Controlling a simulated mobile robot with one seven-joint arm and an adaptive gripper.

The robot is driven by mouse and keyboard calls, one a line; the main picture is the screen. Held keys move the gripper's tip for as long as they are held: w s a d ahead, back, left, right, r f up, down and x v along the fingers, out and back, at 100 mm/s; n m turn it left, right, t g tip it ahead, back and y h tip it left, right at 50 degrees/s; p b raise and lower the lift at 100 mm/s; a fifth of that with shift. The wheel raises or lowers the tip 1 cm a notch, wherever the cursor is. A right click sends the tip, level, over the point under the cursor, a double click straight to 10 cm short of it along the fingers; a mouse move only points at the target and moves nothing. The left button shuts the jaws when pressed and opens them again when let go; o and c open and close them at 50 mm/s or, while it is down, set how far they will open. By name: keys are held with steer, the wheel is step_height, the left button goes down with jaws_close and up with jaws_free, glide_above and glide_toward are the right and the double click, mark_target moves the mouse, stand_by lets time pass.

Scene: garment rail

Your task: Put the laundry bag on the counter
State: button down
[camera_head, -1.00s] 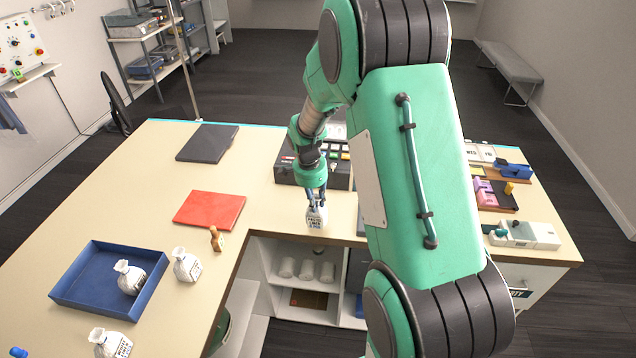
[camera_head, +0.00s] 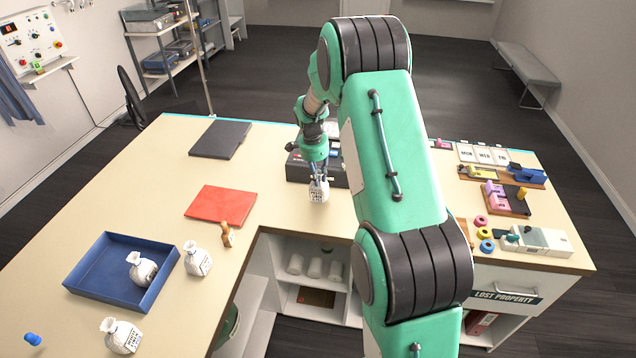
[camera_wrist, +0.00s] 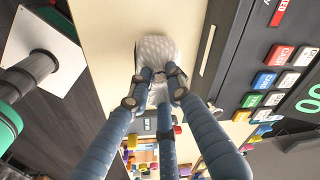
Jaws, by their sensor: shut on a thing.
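My gripper (camera_head: 318,178) is shut on a white laundry bag (camera_head: 319,193) with dark lettering. The bag hangs below the fingers, roughly upright, over the cream counter (camera_head: 285,207), in front of the dark cash register. I cannot tell whether its base touches the counter top. In the wrist view my fingers (camera_wrist: 158,78) close around the bag (camera_wrist: 155,50), with the cream surface behind it. Similar white bags stand elsewhere: one in the blue tray (camera_head: 142,268), one beside the tray (camera_head: 197,259), one near the front (camera_head: 121,336).
The cash register (camera_head: 325,171) stands just behind the held bag; its coloured keys (camera_wrist: 264,80) show close by in the wrist view. A red folder (camera_head: 221,204), a wooden stamp (camera_head: 227,235) and a dark folder (camera_head: 220,139) lie to the left. Open shelves (camera_head: 305,280) lie below the counter edge.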

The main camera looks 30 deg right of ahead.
steer(key=shift+w+d, duration=0.2)
steer(key=shift+w, duration=0.25)
steer(key=shift+f, duration=1.75)
steer(key=shift+f, duration=0.15)
steer(key=c, duration=1.6)
jaws_free()
